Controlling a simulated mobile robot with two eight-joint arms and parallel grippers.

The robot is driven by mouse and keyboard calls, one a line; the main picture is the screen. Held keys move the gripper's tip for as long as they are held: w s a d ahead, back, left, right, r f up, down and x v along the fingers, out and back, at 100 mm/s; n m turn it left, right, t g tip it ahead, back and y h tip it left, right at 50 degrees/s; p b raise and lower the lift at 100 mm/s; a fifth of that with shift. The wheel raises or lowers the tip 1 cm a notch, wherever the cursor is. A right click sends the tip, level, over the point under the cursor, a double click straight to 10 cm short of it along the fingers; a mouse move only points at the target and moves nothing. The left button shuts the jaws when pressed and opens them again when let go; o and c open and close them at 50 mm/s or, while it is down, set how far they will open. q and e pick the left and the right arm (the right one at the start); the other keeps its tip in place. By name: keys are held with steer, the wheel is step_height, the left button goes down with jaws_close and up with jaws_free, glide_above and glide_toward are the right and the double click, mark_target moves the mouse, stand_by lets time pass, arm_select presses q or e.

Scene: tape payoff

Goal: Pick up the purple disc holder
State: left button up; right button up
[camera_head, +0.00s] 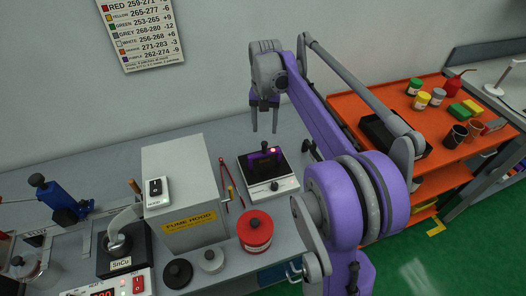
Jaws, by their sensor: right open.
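My right gripper (264,128) points down with its two fingers apart and nothing between them. It is above and behind a white device (285,186) with a dark top. On that top is a dark, faintly purple piece (262,161) with a small black knob and a red light beside it. I cannot tell whether this piece is the purple disc holder, and no other clearly purple holder shows. My purple right arm hides part of the bench to the right. My left gripper is not in view.
A grey fume hood box (178,170) stands left of the device. A red-lidded can (255,232), a grey knobbed piece (212,260) and a black knobbed piece (178,273) are at the front. Red-handled tools (226,175) lie between. An orange cart (450,146) stands right.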

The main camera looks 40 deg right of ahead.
mark_target(265, 143)
step_height(265, 143, down, 3)
steer(key=shift+s+a+r, duration=0.1)
steer(key=shift+s+a, duration=0.05)
steer(key=shift+f, duration=0.6)
step_height(265, 143, down, 5)
jaws_close()
